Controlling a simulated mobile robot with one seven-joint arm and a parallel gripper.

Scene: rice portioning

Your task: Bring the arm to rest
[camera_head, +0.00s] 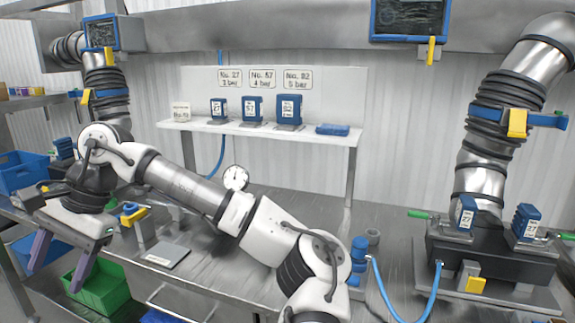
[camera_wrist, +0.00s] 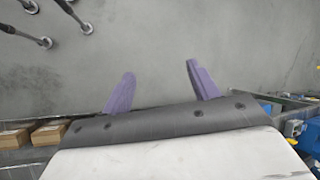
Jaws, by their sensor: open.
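My gripper (camera_head: 54,279) is at the far left of the head view, with its two purple fingers pointing down. The fingers are apart with nothing between them. It hangs at the left end of the steel bench, above a green bin (camera_head: 100,287) and a blue bin on the floor side. My white and grey arm stretches across the bench from the lower middle to the upper left. In the wrist view my gripper (camera_wrist: 159,70) shows both purple fingers spread, with bare grey floor beyond them.
A dial gauge (camera_head: 235,178) stands behind my arm. Two ducts flank the bench; a dark fixture (camera_head: 490,258) with blue blocks is at right. Cardboard boxes (camera_wrist: 30,135) show at the wrist view's lower left.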

